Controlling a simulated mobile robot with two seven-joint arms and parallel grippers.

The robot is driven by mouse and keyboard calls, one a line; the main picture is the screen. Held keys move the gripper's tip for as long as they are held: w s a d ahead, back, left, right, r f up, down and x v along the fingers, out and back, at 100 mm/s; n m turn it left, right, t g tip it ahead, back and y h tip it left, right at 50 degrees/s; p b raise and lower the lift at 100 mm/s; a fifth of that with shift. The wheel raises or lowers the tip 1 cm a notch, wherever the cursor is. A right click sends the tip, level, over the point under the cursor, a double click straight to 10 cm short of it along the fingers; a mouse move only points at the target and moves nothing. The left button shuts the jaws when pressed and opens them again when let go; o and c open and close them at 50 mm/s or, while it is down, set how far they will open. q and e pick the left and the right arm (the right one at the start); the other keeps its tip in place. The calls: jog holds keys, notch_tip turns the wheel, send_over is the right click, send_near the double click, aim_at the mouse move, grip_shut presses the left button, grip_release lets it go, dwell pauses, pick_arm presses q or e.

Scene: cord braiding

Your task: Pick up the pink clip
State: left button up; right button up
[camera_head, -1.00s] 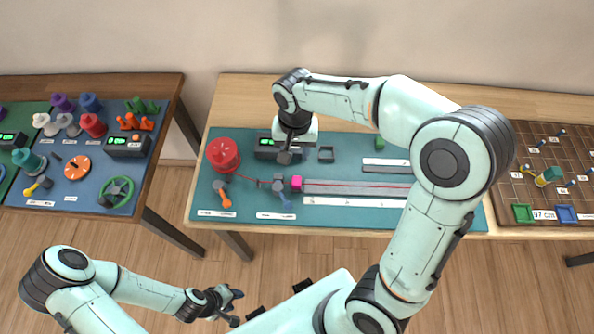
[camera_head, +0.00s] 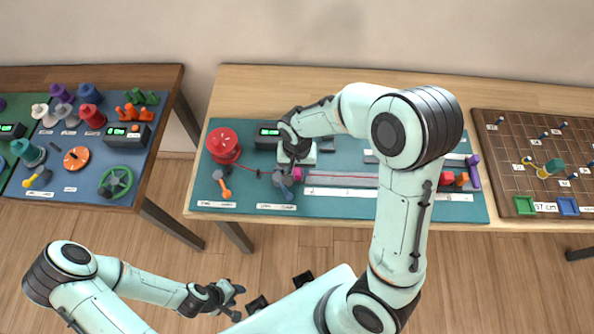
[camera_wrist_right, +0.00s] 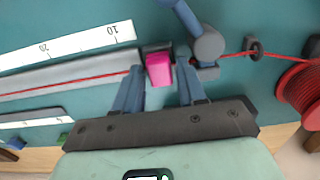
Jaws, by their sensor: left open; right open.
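The small pink clip (camera_head: 297,172) sits at the left end of the grey ruled rail on the teal mat. In the right wrist view the pink clip (camera_wrist_right: 159,71) lies between the two fingertips of my open right gripper (camera_wrist_right: 160,60), closer to the left finger. In the head view my right gripper (camera_head: 291,167) is over the rail's left end, beside the clip. Whether the fingers touch the clip is unclear. My left gripper (camera_head: 238,302) is open and empty, low over the floor in front of the table.
A red cord spool (camera_head: 223,145) stands left of the clip; its red cord runs along the rail. A grey-blue lever (camera_wrist_right: 203,40) stands close to the right finger. An orange-handled tool (camera_head: 224,186) lies on the mat. A black display box (camera_head: 268,138) is behind.

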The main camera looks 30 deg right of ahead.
grip_shut()
jog(key=shift+r, duration=0.15)
